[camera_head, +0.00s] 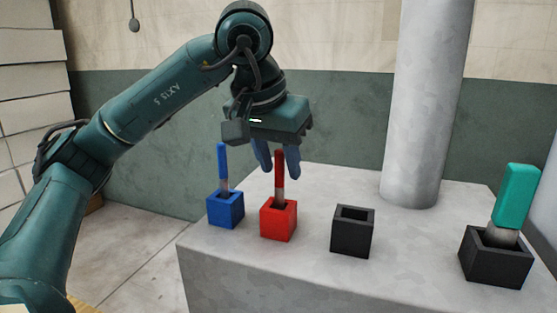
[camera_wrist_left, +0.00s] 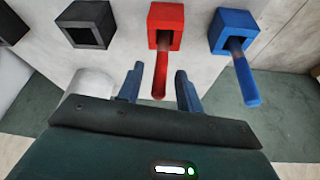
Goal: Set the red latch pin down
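The red latch pin (camera_head: 279,170) stands upright in the red square holder (camera_head: 278,222) on the grey block. It also shows in the left wrist view (camera_wrist_left: 161,72), with its lower end in the red holder (camera_wrist_left: 166,14). My left gripper (camera_head: 277,158) points down at the top of the pin. In the left wrist view its two fingers (camera_wrist_left: 159,88) are apart, with the pin's free end between them and a gap on each side. Neither finger appears to touch the pin. My right gripper is not in view.
A blue pin (camera_head: 222,166) stands in a blue holder (camera_head: 226,209) close on the left. An empty black holder (camera_head: 352,239) is to the right. A teal-handled tool (camera_head: 516,196) stands in another black holder (camera_head: 494,266). A thick grey column (camera_head: 424,110) rises behind.

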